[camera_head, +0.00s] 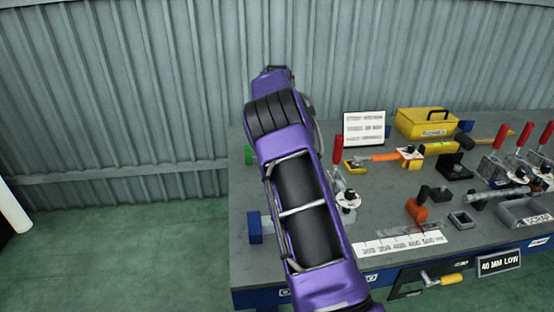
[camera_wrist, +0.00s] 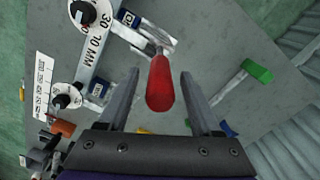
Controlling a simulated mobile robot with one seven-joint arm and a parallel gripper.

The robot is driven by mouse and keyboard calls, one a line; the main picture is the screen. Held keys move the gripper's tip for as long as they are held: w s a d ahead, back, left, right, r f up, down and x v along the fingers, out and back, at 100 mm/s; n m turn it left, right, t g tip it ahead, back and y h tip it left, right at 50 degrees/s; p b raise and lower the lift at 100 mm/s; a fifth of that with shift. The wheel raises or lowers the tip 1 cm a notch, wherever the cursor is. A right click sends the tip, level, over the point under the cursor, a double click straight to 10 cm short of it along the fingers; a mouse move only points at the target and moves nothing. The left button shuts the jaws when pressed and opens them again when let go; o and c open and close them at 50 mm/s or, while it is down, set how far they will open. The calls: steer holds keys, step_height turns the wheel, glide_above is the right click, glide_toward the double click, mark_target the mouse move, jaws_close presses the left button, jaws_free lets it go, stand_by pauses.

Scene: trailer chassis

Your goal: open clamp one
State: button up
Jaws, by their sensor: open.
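A toggle clamp with a red handle (camera_head: 337,150) stands on the workbench, just right of my arm in the head view. In the wrist view its red handle (camera_wrist: 160,82) lies between the two fingers of my gripper (camera_wrist: 160,74). The gripper is open, with a gap visible on each side of the handle. The clamp's metal linkage (camera_wrist: 153,38) shows beyond the fingertips. In the head view my purple arm hides the gripper and part of the clamp's surroundings.
The grey workbench (camera_head: 290,262) holds a yellow toolbox (camera_head: 427,123), a white sign (camera_head: 364,129), a ruler plate (camera_head: 400,244) and an orange tool (camera_head: 416,209). More red-handled clamps (camera_head: 524,137) stand at the right. A green-headed hammer (camera_wrist: 257,71) lies right of the gripper in the wrist view.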

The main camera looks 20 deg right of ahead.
steer(key=shift+f, duration=1.7)
jaws_close()
steer(key=shift+r, duration=0.1)
